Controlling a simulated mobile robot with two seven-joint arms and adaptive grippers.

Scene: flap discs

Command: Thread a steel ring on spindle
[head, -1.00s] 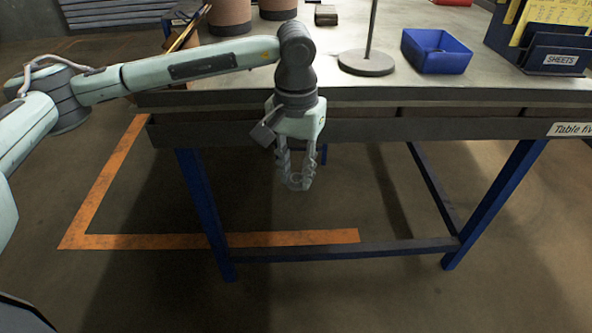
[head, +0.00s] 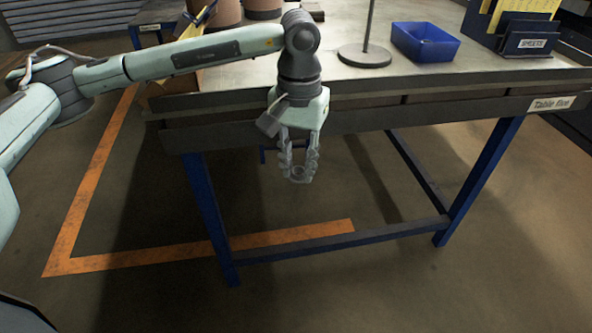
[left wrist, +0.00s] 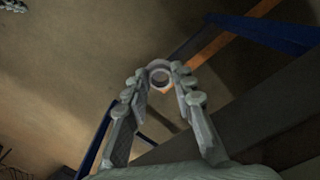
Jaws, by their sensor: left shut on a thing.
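The spindle is a thin upright rod (head: 368,22) on a round grey base (head: 364,57), standing on the table top near its front edge. Its upper end is cut off by the head view. My left gripper (head: 300,174) points down in front of the table's front edge, below the top and left of the spindle. It is shut on a small steel ring, which shows between the fingertips in the left wrist view (left wrist: 158,64) with its hole visible. The ring is apart from the spindle. My right gripper is not in view.
A blue bin (head: 425,42) stands right of the spindle, with a dark sheet holder (head: 528,43) farther right. Brown cylinders (head: 262,8) stand at the back left. The table edge (head: 400,116) lies behind my left gripper. Open floor lies in front.

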